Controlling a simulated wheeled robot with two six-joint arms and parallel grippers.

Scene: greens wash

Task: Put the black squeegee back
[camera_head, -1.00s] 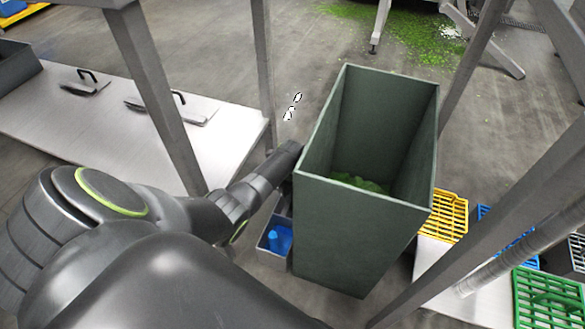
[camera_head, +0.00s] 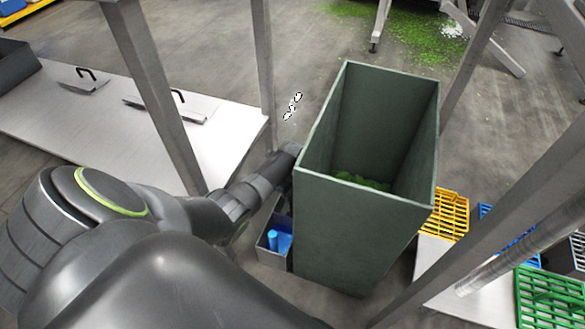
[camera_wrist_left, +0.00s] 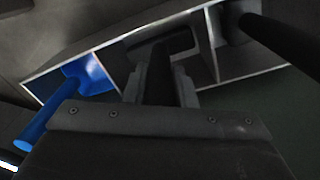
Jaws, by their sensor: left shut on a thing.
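The black squeegee (camera_wrist_left: 157,78) is in my left gripper (camera_wrist_left: 160,90); the fingers are shut on its dark handle in the left wrist view. Its wide dark end lies over or inside the middle compartment of a grey holder (camera_wrist_left: 100,50); I cannot tell how deep. In the head view the holder (camera_head: 272,262) is beside the green bin's left side. My left arm reaches from the left toward the bin and hides much of the holder. The squeegee is hidden there. My right gripper is in no view.
A blue tool (camera_wrist_left: 88,72) stands in the holder's left compartment, and a dark rod (camera_wrist_left: 280,40) shows at the right. The tall green bin (camera_head: 355,235) holds some greens. A metal table (camera_head: 100,125), posts and yellow crates (camera_head: 450,215) surround it.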

